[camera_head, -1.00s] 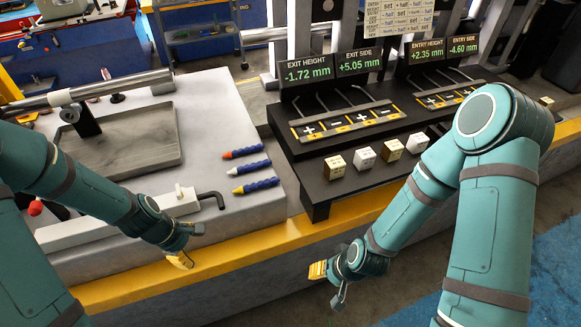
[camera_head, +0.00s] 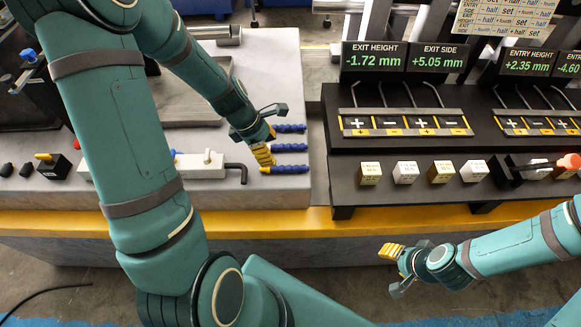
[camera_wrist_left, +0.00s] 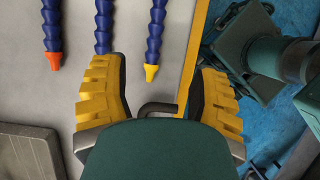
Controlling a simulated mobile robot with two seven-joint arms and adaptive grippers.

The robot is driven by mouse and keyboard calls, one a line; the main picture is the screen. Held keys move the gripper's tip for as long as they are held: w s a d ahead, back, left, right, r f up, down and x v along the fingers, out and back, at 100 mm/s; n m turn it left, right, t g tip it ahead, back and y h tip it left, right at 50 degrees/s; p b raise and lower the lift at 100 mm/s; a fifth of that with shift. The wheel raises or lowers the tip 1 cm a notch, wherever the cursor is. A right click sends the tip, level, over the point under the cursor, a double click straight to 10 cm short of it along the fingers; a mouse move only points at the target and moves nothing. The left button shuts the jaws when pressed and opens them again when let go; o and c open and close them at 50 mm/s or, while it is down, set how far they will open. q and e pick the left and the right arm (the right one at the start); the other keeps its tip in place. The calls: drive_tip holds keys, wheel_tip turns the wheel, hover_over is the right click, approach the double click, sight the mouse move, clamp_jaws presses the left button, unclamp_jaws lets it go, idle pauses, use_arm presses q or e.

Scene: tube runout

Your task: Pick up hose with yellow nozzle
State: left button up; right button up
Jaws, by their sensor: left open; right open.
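The hose with the yellow nozzle is a blue segmented hose (camera_head: 290,169), nearest of three on the grey block's right side. In the left wrist view its yellow nozzle (camera_wrist_left: 151,73) points toward my open left gripper (camera_wrist_left: 160,92), ahead of the gap between the yellow pads and apart from them. In the head view, my left gripper (camera_head: 266,137) is over the nozzle ends and hides part of them. The middle hose (camera_wrist_left: 103,25) has its tip hidden behind the left pad. An orange-nozzle hose (camera_wrist_left: 52,30) lies further left. My right gripper (camera_head: 393,262) is open and empty, low before the black stand.
A white block with a black bent handle (camera_head: 236,170) sits left of the hoses. A black stand (camera_head: 345,196) with several small cubes and height displays is to the right. A yellow edge (camera_head: 290,222) runs along the front.

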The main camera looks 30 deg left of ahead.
sight(285, 167)
use_arm(q)
drive_tip(key=b+x, duration=0.1)
drive_tip(key=x, duration=0.4)
drive_tip(key=shift+w+f, duration=0.1)
drive_tip(key=shift+f, duration=0.2)
drive_tip(key=x, duration=0.1)
drive_tip(key=b+x, duration=0.1)
drive_tip(key=x, duration=0.3)
drive_tip(key=shift+w+a+f, duration=0.1)
drive_tip(key=shift+w, duration=0.2)
clamp_jaws()
